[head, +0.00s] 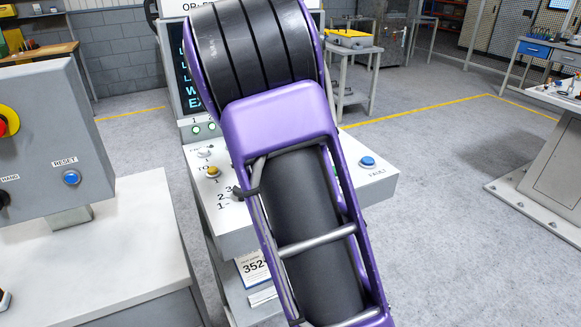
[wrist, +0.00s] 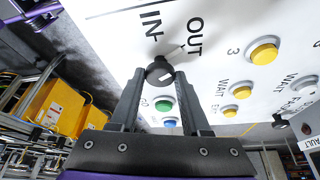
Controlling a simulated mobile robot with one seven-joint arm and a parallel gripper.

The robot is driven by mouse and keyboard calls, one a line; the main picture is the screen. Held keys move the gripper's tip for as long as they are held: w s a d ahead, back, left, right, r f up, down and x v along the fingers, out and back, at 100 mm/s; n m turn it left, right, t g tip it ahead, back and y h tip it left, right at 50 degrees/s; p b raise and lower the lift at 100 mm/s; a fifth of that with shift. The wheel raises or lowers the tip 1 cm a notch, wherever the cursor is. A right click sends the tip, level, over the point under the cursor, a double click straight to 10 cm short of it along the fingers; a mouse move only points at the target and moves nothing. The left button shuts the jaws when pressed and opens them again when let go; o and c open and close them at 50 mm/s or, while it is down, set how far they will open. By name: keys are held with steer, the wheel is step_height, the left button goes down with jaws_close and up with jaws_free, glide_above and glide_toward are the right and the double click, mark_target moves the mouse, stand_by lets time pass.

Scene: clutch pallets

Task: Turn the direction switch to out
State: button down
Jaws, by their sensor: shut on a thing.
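The direction switch is a black round knob (wrist: 158,68) on a white panel (wrist: 112,22) in the wrist view. The labels IN and OUT stand beyond it, IN at left and OUT at right. A pale mark shows on the knob, but I cannot tell surely which label it points to. My gripper (wrist: 160,76) has one finger on each side of the knob and is shut on it. In the head view my purple arm hides the gripper and the switch.
A green button (wrist: 163,105) and a blue one (wrist: 170,123) lie close by the fingers. Several yellow buttons (wrist: 264,52) sit to the right. In the head view, a grey box with a blue RESET button (head: 71,178) stands at left.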

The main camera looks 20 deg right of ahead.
steer(key=shift+c, duration=1.9)
jaws_free()
steer(key=p+v, duration=0.2)
steer(key=v, duration=1.5)
steer(key=shift+r, duration=0.2)
